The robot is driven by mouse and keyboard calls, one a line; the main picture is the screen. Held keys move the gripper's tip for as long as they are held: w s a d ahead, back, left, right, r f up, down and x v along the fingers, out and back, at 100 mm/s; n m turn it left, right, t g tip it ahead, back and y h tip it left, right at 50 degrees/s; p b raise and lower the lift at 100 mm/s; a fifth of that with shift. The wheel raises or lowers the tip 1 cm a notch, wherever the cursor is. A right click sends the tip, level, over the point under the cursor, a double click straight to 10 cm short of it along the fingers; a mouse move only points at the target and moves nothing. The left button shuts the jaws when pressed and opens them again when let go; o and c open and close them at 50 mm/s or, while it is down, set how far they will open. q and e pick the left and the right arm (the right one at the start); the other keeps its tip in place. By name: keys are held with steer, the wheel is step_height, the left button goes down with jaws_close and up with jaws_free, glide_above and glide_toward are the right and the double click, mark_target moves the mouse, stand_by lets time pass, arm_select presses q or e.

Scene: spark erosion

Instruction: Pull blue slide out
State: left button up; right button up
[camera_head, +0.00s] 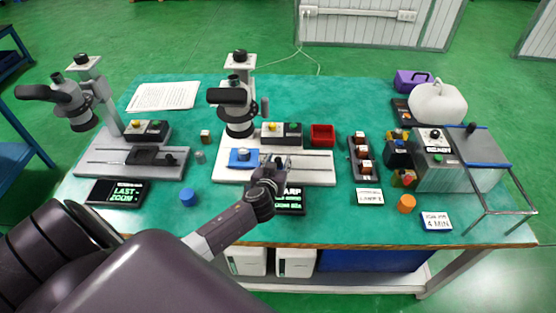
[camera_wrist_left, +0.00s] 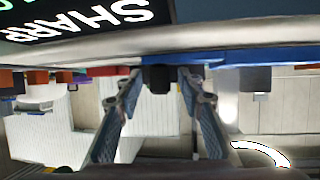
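The blue slide (camera_head: 241,163) sits on the grey base (camera_head: 318,170) of the middle station, under a dark scope head. In the left wrist view it is a thin blue strip (camera_wrist_left: 270,57). My left gripper (camera_head: 274,166) is at the right end of the slide, partly hiding it. In the wrist view the gripper (camera_wrist_left: 160,78) is open. Its two fingers stand either side of a small black block (camera_wrist_left: 160,80) at the blue strip, with a visible gap at each side. Whether the fingertips touch the slide is hidden. My right gripper is not in view.
A sign ending in "ARP" (camera_head: 290,201) lies at the base's front, partly behind my arm. A red tray (camera_head: 322,135) and a button box (camera_head: 281,131) are close behind. A second station (camera_head: 100,160) stands left, with a blue cylinder (camera_head: 188,197) between.

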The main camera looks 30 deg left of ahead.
mark_target(322, 169)
arm_select(q)
jaws_close()
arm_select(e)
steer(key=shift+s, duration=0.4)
arm_select(q)
steer(key=shift+w+d+f, duration=0.1)
steer(key=shift+w+d, duration=0.1)
steer(key=shift+d, duration=0.1)
steer(key=w+d+b, duration=0.2)
steer(key=d, duration=0.1)
steer(key=w+d+b, duration=0.2)
steer(key=d, duration=0.2)
steer(key=w+d+b, duration=0.3)
steer(key=d, duration=0.1)
steer(key=shift+d+f, duration=0.1)
steer(key=shift+d, duration=0.1)
steer(key=shift+w+d, duration=0.2)
steer(key=shift+d, duration=0.15)
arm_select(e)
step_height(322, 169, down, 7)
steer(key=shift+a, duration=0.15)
